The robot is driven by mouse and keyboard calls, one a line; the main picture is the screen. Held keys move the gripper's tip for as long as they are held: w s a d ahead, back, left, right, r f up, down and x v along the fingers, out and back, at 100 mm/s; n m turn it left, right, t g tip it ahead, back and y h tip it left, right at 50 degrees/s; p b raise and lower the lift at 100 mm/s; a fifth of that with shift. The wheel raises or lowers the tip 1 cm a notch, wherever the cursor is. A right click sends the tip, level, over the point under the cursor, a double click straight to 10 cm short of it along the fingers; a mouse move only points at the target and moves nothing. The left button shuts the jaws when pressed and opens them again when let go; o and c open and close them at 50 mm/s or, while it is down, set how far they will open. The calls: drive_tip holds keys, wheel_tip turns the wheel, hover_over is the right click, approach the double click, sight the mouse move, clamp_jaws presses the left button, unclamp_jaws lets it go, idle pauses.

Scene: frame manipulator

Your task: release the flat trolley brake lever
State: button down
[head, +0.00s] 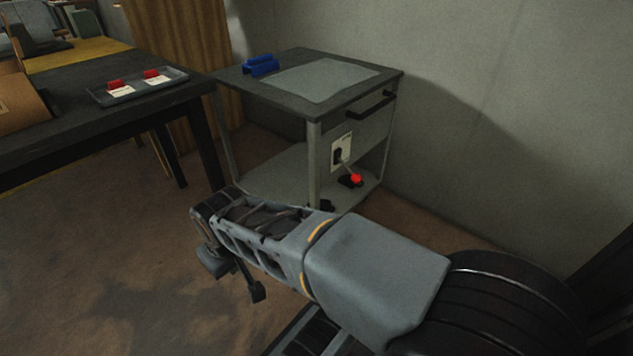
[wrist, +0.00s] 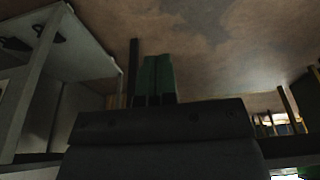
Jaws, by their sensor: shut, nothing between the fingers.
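The flat trolley (head: 312,140) stands against the wall in the head view, with a grey top and open lower shelf. On its front right side is a white plate (head: 347,140) with a dark pivot. The brake lever (head: 347,167) slants down to the right from it and ends in a red knob (head: 356,179). My gripper is at the left end of my arm, in front of the trolley and apart from the lever; its fingertips are not clear there. In the wrist view its green fingers (wrist: 158,60) are together and empty. The lever is not recognisable in the wrist view.
A blue block (head: 261,66) and a grey sheet (head: 322,80) lie on the trolley top. A black handle (head: 371,105) juts from its side. A dark table (head: 60,138) with a tray (head: 138,92) stands at left. Open floor (head: 110,260) lies left of my arm.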

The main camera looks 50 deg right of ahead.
drive_tip(key=shift+d, duration=0.15)
drive_tip(key=w+d+f+n+g+h, duration=0.1)
drive_tip(key=d+f+g+h, duration=0.25)
drive_tip(key=d, duration=0.55)
drive_tip(key=w+d+f+n+g+h, duration=0.1)
drive_tip(key=d+f+n+g+h, duration=0.15)
drive_tip(key=d+h, duration=0.45)
drive_tip(key=w+d+f+n+g+h, duration=0.1)
drive_tip(key=d+f+g+h, duration=0.25)
drive_tip(key=d, duration=0.75)
drive_tip(key=w+d+f+n+t+h, duration=0.3)
drive_tip(key=d+f+n+t+h, duration=0.2)
drive_tip(key=d+f+n, duration=0.2)
wheel_tip(320, 180, down, 3)
drive_tip(key=shift+w+d+r+h, duration=0.15)
drive_tip(key=shift+d+h, duration=0.15)
drive_tip(key=shift+d, duration=0.25)
